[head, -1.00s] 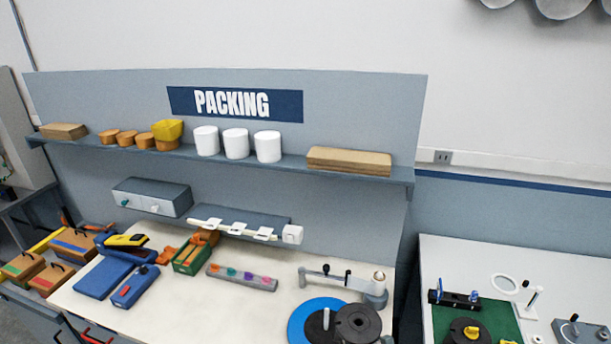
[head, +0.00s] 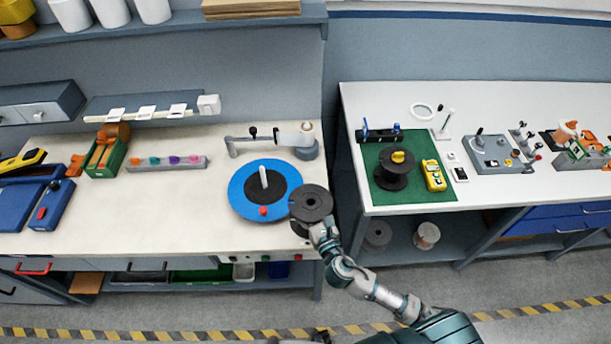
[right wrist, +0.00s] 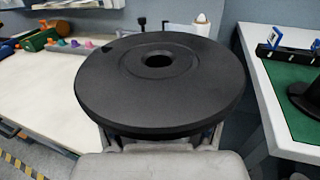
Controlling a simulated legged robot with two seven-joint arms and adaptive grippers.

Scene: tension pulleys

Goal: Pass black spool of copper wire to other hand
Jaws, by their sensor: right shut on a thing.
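The black spool (head: 311,203) is at the right front corner of the packing bench in the head view. It also fills the middle of the right wrist view (right wrist: 200,85), its flat top flange and centre hole facing up; any copper wire on it is hidden there. My right gripper (head: 324,232) is shut on the spool from the front, its fingers mostly hidden under the flange. I cannot tell whether the spool touches the bench. My left gripper is not in view.
A blue disc with a white post (head: 265,178) and a grey arm-like fixture (head: 300,140) stand beside the spool. Another black spool with a yellow knob (head: 397,168) sits on a green mat on the right bench. A gap separates the benches.

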